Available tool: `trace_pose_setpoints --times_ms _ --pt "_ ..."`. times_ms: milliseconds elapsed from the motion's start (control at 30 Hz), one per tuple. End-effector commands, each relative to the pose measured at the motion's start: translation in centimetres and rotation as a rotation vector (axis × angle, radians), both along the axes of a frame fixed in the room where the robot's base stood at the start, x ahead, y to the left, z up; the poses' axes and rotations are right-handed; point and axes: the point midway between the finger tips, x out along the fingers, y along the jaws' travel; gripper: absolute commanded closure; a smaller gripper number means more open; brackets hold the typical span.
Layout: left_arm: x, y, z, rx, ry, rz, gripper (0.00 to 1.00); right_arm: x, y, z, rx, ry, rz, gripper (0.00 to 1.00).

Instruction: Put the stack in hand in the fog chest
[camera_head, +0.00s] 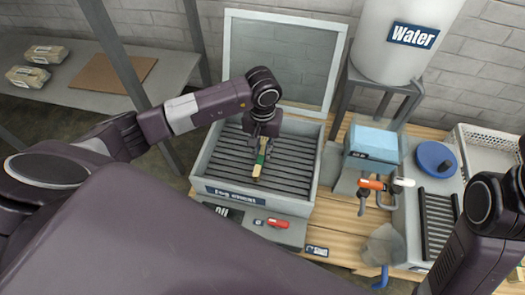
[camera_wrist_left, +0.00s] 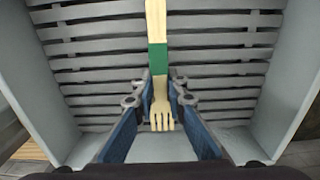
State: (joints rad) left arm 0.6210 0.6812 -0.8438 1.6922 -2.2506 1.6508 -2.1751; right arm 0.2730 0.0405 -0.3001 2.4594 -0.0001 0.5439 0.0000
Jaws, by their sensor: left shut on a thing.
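My left gripper (camera_head: 259,150) is shut on a stack of wooden cutlery (camera_head: 257,173) and reaches down into the open fog chest (camera_head: 290,206). In the left wrist view, the stack (camera_wrist_left: 157,20) shows a fork on top with a green band around it, its tines towards me. The blue-padded fingers of the left gripper (camera_wrist_left: 160,82) stand on either side of it. The chest's slatted floor lies beneath; I cannot tell whether the stack touches it. The chest's clear lid (camera_head: 282,62) stands raised at the back. My right arm shows at the right edge, but its gripper is not visible.
A control panel with a red switch (camera_head: 277,222) sits before the chest. To the right are a blue-topped unit (camera_head: 372,142), a red-handled tool (camera_head: 371,185), a blue disc (camera_head: 436,158) and a white basket (camera_head: 490,150). A water tank (camera_head: 400,55) stands behind. The chest's visible slats are otherwise bare.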

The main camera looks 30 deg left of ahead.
Motion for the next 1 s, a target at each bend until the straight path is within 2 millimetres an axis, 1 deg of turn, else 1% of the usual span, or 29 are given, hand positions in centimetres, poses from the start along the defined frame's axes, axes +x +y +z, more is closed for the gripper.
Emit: trace_pose_setpoints --times_ms 167,200,333,600,733,767,867,1000 --pt "0.0 0.0 -0.4 0.0 0.0 0.0 1.0 -0.2 0.0 -0.1 -0.001 -0.008 -0.001 0.68" --pt "0.0 0.0 -0.3 0.0 0.0 0.001 0.85 -0.2 0.0 0.2 -0.002 -0.011 0.0 0.68" --pt "0.0 0.0 -0.3 0.0 0.0 0.001 0.71 -0.2 0.1 0.2 -0.001 -0.01 0.0 0.68" --pt "0.0 0.0 -0.2 0.0 0.0 0.0 0.71 -0.2 0.1 0.2 -0.001 -0.011 0.0 0.68" --pt "0.0 0.0 0.5 0.0 0.0 0.0 0.71 -0.4 0.0 0.7 0.001 -0.015 0.001 0.68" --pt "0.1 0.0 0.9 0.001 -0.002 0.0 0.71 -0.3 0.0 0.7 0.003 -0.013 0.001 0.68" --pt "0.1 0.1 2.6 0.002 -0.004 0.001 0.71 0.9 -0.1 -0.1 0.002 0.042 0.001 0.68" --pt "0.1 0.1 5.6 0.001 -0.004 0.0 0.71 1.7 -0.2 -0.7 0.005 0.09 0.003 0.68"
